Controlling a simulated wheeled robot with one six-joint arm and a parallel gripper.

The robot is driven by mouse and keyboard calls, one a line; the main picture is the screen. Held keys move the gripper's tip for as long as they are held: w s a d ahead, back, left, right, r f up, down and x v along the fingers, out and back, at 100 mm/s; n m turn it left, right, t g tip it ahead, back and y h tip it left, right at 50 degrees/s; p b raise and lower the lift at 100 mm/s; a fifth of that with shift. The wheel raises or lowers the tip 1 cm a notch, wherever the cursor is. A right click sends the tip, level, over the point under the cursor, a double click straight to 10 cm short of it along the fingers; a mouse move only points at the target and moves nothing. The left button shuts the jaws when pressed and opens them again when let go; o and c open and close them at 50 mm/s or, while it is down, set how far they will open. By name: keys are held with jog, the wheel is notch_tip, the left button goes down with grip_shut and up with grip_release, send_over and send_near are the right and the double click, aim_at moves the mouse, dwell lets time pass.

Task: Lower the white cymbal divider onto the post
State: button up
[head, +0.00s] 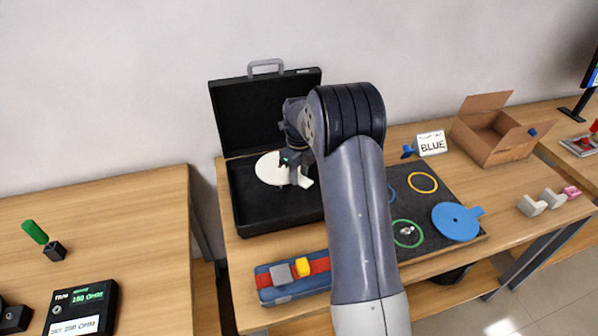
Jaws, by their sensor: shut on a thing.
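The white cymbal divider (268,169) is a flat round disc with a tab, over the open black case (264,215). My gripper (296,176) is shut on the divider at its right side, by the tab. I cannot tell whether the disc hangs above the case floor or touches something in it. No post shows in the case; the disc and my arm hide part of the inside.
My arm covers the middle of the table. Right of it, a dark mat (462,222) bears coloured rings and a blue disc (456,221). A cardboard box (496,140) and a "BLUE" sign (432,144) stand behind. A blue-red tray (270,296) lies in front of the case.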

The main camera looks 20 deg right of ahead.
aim_at(299, 178)
jog(key=shift+f+b, duration=2)
jog(key=shift+f, duration=1.3)
jog(key=o, duration=1.1)
jog(key=shift+c, duration=0.2)
notch_tip(299, 178, up, 11)
jog(key=shift+f+b, duration=0.1)
jog(key=shift+b, duration=0.5)
notch_tip(299, 178, down, 11)
jog(key=shift+r+p, duration=0.2)
jog(key=shift+p, duration=0.5)
jog(key=shift+w+r+p, duration=0.1)
jog(key=shift+r+p, duration=0.35)
jog(key=shift+r, duration=0.1)
jog(key=shift+r+p, duration=0.5)
jog(key=shift+r, duration=0.45)
